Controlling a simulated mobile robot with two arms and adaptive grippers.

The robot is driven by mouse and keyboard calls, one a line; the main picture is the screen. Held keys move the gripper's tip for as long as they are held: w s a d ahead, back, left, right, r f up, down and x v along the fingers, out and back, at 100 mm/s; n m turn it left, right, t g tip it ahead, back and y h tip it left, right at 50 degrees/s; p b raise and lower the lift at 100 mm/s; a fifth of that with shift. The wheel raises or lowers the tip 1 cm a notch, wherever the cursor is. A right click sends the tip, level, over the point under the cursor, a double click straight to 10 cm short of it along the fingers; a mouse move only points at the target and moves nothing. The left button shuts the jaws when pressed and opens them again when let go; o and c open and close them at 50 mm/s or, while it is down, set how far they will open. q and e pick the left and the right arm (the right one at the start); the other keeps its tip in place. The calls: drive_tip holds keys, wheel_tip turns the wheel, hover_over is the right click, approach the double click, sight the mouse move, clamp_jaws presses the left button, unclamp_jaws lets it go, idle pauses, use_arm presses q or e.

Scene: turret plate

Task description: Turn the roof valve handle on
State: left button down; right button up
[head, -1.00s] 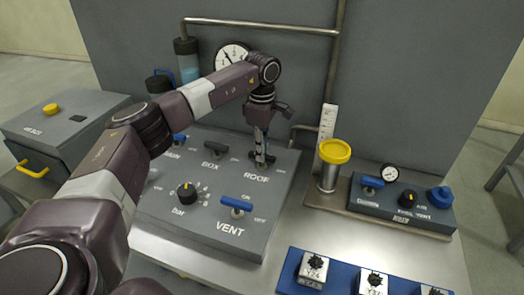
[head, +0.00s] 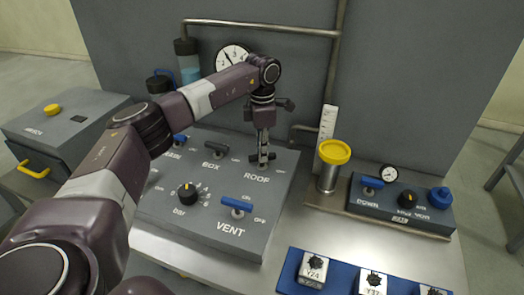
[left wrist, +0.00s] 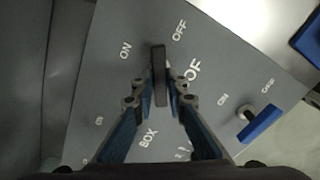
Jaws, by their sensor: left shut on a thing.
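The roof valve handle (left wrist: 158,72) is a dark bar on the grey panel, seen between my fingers in the left wrist view. Its far end points between the ON and OFF labels. My left gripper (left wrist: 160,98) is shut on this handle, one finger on each side. In the head view the left gripper (head: 263,158) reaches down to the panel just above the ROOF label and largely hides the handle. My right gripper is not in view.
The blue VENT handle (head: 237,205), the dark BOX handle (head: 216,148) and the bar knob (head: 187,193) share the sloped panel. A yellow-topped cup (head: 334,153) stands to the right. A blue tray (head: 340,278) with several marked blocks lies in front.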

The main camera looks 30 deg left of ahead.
use_arm(q)
drive_tip(key=n, duration=0.6)
drive_tip(key=shift+r+p, duration=0.1)
drive_tip(key=shift+p, duration=0.2)
drive_tip(key=n, duration=0.5)
drive_tip(key=shift+w+n+p, duration=0.1)
drive_tip(key=shift+n+p, duration=0.2)
drive_tip(key=shift+n, duration=0.1)
drive_tip(key=c, duration=1.9)
unclamp_jaws()
drive_tip(key=shift+c, duration=0.2)
wheel_tip(320, 180, up, 12)
